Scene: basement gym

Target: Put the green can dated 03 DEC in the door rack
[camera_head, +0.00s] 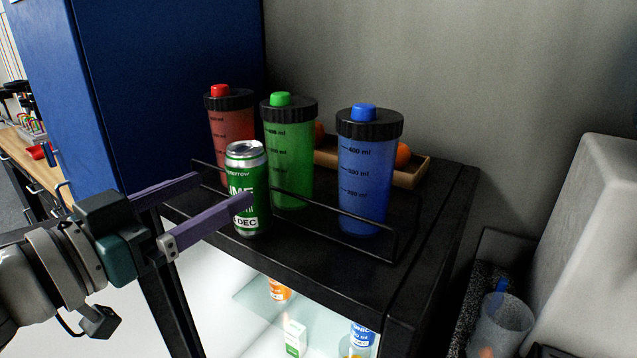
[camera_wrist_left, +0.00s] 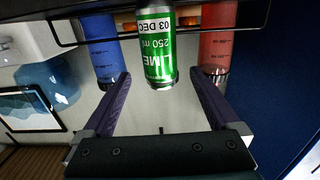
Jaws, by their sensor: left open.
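The green lime can (camera_head: 245,178) is upright at the front of the black cabinet top, in front of the wire rail. Its white label reads 03 DEC in the left wrist view (camera_wrist_left: 158,55), which is upside down. My left gripper (camera_head: 226,188) is open, its purple fingers reaching towards the can. In the wrist view the can shows between the fingertips (camera_wrist_left: 160,76), with gaps on both sides. The near finger hides part of the can in the head view. I cannot identify a door rack. My right gripper is not in view.
Red (camera_head: 230,135), green (camera_head: 290,155) and blue (camera_head: 366,170) shaker bottles stand behind the wire rail (camera_head: 335,210). A wooden tray (camera_head: 412,177) with orange fruit is behind them. The lit interior below holds an orange can (camera_head: 278,290), a white-green carton (camera_head: 293,338) and a blue-white can (camera_head: 361,335).

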